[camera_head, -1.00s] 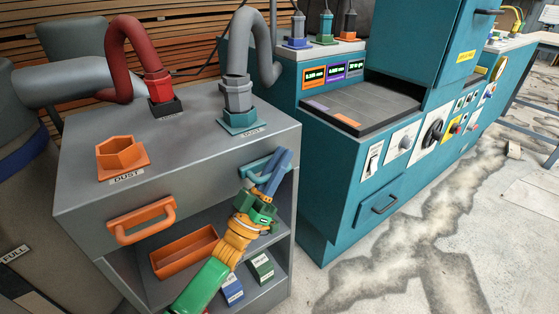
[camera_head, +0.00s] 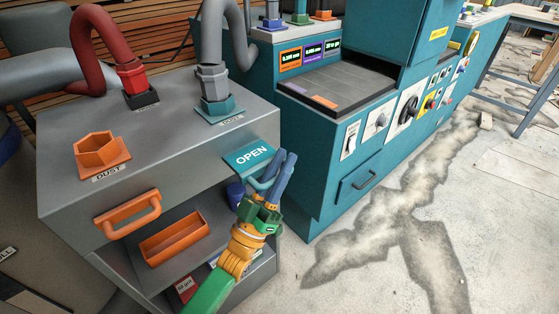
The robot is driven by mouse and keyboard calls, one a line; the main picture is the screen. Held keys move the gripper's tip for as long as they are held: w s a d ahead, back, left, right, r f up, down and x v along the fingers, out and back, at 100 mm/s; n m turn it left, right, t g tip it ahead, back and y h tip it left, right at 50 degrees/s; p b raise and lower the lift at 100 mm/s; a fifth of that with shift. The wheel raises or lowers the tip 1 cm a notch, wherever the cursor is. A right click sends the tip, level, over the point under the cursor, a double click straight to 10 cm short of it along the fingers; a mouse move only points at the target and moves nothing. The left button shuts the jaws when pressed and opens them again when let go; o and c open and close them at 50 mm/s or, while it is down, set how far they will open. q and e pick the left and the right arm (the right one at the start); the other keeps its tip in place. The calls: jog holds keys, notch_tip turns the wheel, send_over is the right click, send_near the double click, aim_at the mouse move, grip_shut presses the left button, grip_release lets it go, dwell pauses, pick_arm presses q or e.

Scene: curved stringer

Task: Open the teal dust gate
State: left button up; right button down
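The teal dust gate (camera_head: 248,158) is a flat slide standing out of the right part of the grey cabinet's front, and its top shows the word OPEN. Its teal handle (camera_head: 257,184) is at the slide's outer end, partly hidden by my fingers. The teal dust port (camera_head: 218,107) with a grey hose stands on the cabinet top behind the gate.
The grey cabinet (camera_head: 70,196) also has an orange handle (camera_head: 128,212) at left, an orange port (camera_head: 97,152) on top and an orange bin (camera_head: 174,240) on the shelf. A red hose (camera_head: 92,49) stands behind. The teal machine (camera_head: 318,165) is at right; floor is free before it.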

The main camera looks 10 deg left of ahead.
aim_at(272, 185)
jog(key=shift+w+d, duration=0.15)
